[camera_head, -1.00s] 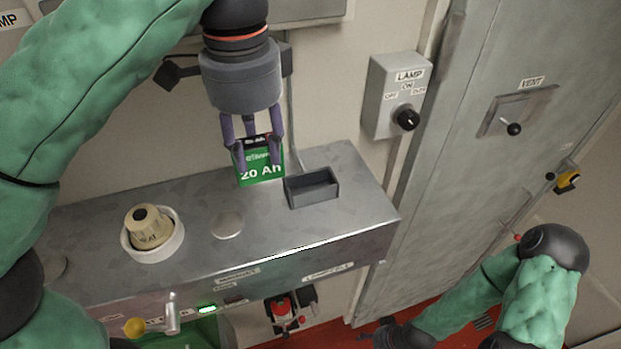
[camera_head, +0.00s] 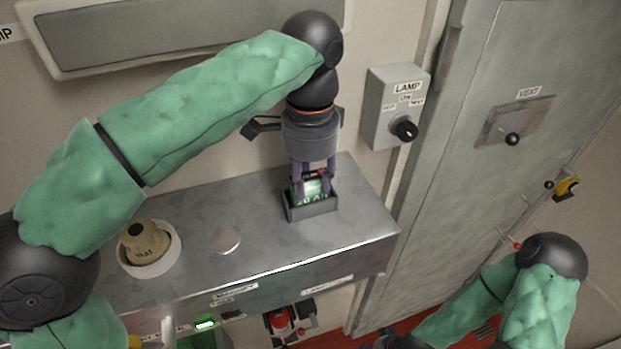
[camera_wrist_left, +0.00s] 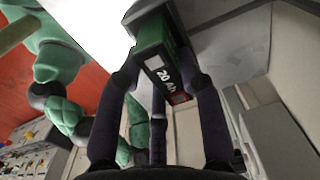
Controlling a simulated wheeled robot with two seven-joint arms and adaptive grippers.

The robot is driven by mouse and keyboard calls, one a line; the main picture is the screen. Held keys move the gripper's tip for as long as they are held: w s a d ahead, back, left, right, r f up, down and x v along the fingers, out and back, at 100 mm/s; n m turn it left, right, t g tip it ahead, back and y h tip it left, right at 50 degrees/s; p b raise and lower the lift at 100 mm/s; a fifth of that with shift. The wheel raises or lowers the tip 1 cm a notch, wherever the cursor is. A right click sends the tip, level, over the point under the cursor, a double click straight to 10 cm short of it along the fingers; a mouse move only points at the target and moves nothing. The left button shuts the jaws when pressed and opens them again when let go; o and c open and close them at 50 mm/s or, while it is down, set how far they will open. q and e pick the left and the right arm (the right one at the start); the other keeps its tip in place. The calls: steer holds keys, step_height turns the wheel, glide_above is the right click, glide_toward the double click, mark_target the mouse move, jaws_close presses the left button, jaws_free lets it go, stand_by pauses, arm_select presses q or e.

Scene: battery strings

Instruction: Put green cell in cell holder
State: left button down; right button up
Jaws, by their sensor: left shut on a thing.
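The green cell (camera_head: 311,197) has its lower part inside the dark grey cell holder (camera_head: 311,208) on the metal bench, with its labelled upper part above the rim. My left gripper (camera_head: 313,186) is shut on the cell from above. In the left wrist view the cell's end with its "20 Ah" label (camera_wrist_left: 166,80) sits between my fingers, and the holder surrounds its far part. Whether the cell touches the holder's floor is hidden. My right gripper (camera_head: 395,340) is low at the bottom edge, mostly cut off, and its jaws do not show clearly.
A cream knob in a white ring (camera_head: 150,248) and a flat round disc (camera_head: 224,239) are on the metal bench (camera_head: 265,235) left of the holder. A lamp switch box (camera_head: 396,107) is on the wall behind. A grey door (camera_head: 480,160) stands at the right.

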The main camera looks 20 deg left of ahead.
mark_target(310, 178)
arm_select(q)
steer(key=shift+a+f, duration=0.1)
steer(key=shift+f, duration=0.25)
steer(key=shift+f, duration=0.1)
steer(key=c, duration=0.8)
jaws_free()
steer(key=shift+f, duration=0.1)
step_height(310, 178, up, 12)
steer(key=shift+r+p, duration=0.2)
steer(key=shift+p, duration=0.25)
